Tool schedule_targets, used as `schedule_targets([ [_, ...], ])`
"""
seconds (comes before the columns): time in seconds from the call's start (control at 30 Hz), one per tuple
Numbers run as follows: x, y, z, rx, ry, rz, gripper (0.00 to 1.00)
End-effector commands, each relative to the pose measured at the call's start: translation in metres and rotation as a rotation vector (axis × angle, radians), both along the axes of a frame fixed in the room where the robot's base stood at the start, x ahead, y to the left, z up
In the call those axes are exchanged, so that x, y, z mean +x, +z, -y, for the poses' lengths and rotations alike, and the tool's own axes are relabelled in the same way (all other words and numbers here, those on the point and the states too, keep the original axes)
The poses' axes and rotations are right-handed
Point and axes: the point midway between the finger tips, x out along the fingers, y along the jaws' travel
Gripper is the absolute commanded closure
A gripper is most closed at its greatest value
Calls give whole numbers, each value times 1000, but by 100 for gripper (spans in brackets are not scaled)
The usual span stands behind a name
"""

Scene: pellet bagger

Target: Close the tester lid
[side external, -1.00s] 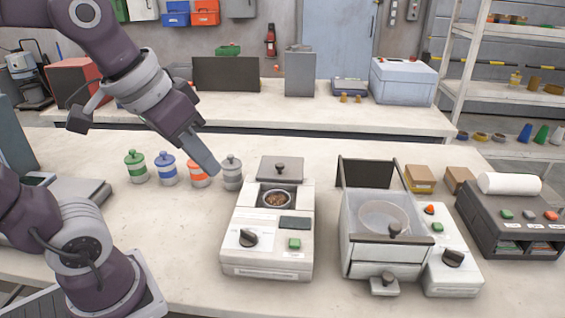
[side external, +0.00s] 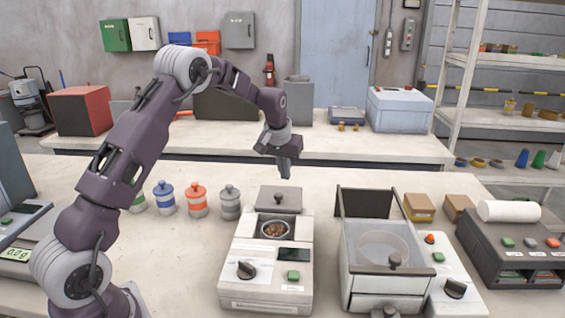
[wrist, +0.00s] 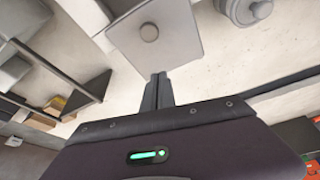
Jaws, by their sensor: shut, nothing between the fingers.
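The tester (side external: 265,268) is a white box with a black dial, a green button and a dark display. Its round well (side external: 275,229) is uncovered and holds brown pellets. My gripper (side external: 286,175) is shut and empty, pointing down above the rear edge of the lid. In the wrist view the closed fingers (wrist: 158,78) appear just off the edge of the lid (wrist: 180,42), with its round knob in sight. I cannot tell whether they touch it.
Several lidded jars, including a grey one (side external: 230,203), stand left of the tester. A clear-walled machine (side external: 385,250) with a raised dark panel stands close on its right. Small brown boxes (side external: 419,207) lie behind that. Bench between the jars and the tester is clear.

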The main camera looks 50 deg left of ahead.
Motion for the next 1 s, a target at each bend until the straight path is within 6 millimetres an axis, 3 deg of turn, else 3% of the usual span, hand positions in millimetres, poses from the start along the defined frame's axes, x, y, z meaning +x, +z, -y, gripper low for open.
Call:
schedule_targets([
  [0.13,8,-31,-5,-2,0,-3,100],
  [0.4,-24,-26,14,-1,0,-1,100],
  [0.83,-29,-26,18,0,0,0,100],
  [1.0,-54,-25,44,1,-5,-2,100],
])
